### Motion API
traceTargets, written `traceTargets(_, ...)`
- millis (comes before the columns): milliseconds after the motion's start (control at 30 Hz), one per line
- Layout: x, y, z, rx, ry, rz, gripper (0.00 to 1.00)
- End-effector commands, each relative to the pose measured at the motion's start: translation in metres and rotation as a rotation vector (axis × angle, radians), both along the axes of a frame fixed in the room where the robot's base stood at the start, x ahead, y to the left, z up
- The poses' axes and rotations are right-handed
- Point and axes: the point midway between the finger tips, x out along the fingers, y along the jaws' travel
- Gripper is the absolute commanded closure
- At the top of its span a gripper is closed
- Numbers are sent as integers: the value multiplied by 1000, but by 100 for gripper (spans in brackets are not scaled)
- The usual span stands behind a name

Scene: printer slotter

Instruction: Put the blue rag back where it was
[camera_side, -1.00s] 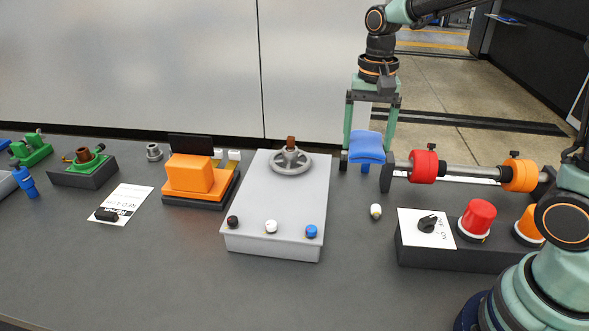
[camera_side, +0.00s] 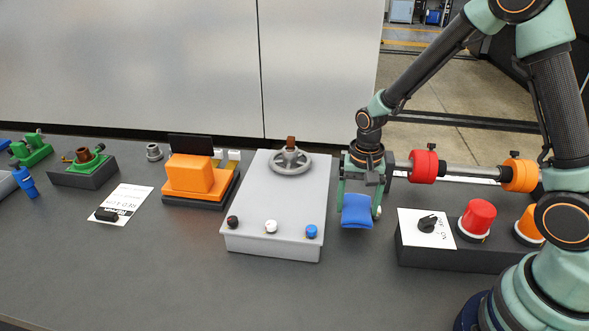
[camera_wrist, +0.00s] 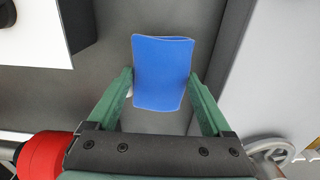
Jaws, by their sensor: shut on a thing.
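The blue rag (camera_side: 357,212) is held between the two green fingers of my gripper (camera_side: 361,200). In the side view it is just right of the light grey box and left of the dark switch panel. In the wrist view the rag (camera_wrist: 162,72) is a folded sheet between the fingertips of my gripper (camera_wrist: 162,80), sticking out past them. It appears low over the dark table; I cannot tell whether it touches. My gripper hides the left end of the roller bar (camera_side: 465,170).
The grey box (camera_side: 255,225) with a handwheel (camera_side: 291,160) and knobs stands close on the left. The panel (camera_side: 455,258) with a red button (camera_side: 478,217) stands on the right. The bar carries red (camera_side: 423,167) and orange (camera_side: 520,175) rolls. Table in front is clear.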

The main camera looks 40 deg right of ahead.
Motion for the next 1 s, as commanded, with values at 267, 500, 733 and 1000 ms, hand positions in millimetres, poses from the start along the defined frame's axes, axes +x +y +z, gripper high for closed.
traceTargets(267, 0, 0, -27, 0, 1, 0, 61)
traceTargets(500, 0, 0, -27, 0, 0, 0, 61)
traceTargets(733, 0, 0, -29, 0, 0, 0, 0)
traceTargets(1000, 0, 0, -26, 0, 0, 0, 0)
